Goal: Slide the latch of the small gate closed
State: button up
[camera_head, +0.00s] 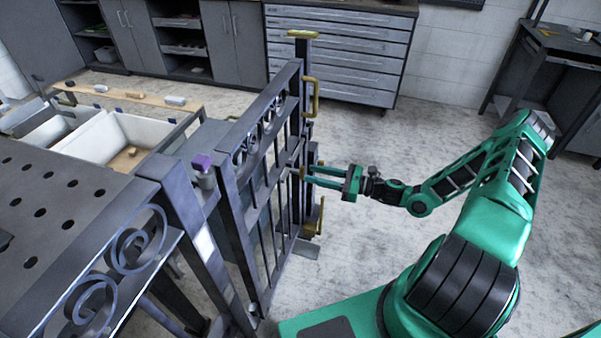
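The small gate (268,150) is a dark metal frame with upright bars and scrolls along its top, standing near the middle of the view. A brass handle (312,97) is on its upper right edge. A small brass piece (302,173), which looks like part of the latch, shows at mid height on that edge. My gripper (312,174) reaches in from the right, level with this piece. Its two green fingers are apart with a visible gap. The fingertips are at the brass piece; I cannot tell whether they touch it. How far the latch bolt extends is unclear.
A post with a brass top (303,35) stands beside the gate's free edge, with another brass fitting (319,222) low down. A scrolled fence panel (110,270) and perforated table (60,205) are at left. White bins (125,128) lie behind. The floor at right is open.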

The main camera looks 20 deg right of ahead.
aim_at(302, 171)
jog(key=shift+x, duration=2.55)
